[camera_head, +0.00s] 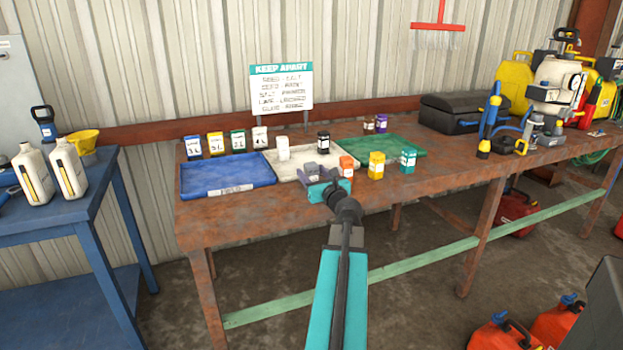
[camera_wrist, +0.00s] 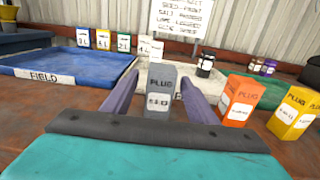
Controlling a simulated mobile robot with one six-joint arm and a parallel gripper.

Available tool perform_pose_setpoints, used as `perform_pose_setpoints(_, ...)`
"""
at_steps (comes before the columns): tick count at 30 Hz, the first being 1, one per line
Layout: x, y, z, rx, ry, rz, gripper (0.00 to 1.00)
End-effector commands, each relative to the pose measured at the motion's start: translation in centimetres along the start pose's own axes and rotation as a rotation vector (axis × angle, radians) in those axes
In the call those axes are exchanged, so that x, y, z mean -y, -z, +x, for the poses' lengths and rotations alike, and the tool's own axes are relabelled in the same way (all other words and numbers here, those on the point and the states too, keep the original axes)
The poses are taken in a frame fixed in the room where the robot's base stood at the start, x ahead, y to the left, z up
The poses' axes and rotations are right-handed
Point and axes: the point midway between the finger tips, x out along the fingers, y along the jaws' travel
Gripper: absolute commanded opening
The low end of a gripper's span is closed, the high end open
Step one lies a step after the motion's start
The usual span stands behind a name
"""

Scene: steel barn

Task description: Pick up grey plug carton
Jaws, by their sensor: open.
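The grey plug carton (camera_wrist: 160,88) stands upright in the wrist view, with "PLUG" on its face and a white label. It also shows in the head view (camera_head: 311,170), at the front of the white tray (camera_head: 283,160). My gripper (camera_wrist: 156,100) is open, with one purple finger on each side of the carton in the wrist view. I cannot tell whether the fingers touch it. In the head view my gripper (camera_head: 322,182) hides the carton's lower part. The carton's base is hidden behind the gripper body in the wrist view.
An orange carton (camera_wrist: 237,100) stands close to the right finger, and a yellow carton (camera_wrist: 294,115) stands farther right. A blue tray (camera_head: 228,180) lies left and a green tray (camera_head: 392,147) right.

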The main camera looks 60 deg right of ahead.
Motion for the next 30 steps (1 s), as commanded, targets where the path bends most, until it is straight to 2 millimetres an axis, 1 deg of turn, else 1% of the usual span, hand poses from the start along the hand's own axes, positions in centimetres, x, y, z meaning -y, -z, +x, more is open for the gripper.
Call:
perform_pose_setpoints(4, 0.0, 0.0, 0.2, 0.000, 0.000, 0.000, 0.53)
perform_pose_setpoints(8, 0.1, -0.1, 0.9, 0.000, -0.001, 0.000, 0.53)
perform_pose_setpoints(21, 0.2, -0.2, 4.8, 0.000, -0.001, 0.000, 0.53)
perform_pose_setpoints(24, 0.2, -0.1, 5.1, 0.000, -0.001, 0.000, 0.53)
perform_pose_setpoints(30, 0.0, -0.1, 5.2, 0.000, -0.002, 0.000, 0.53)
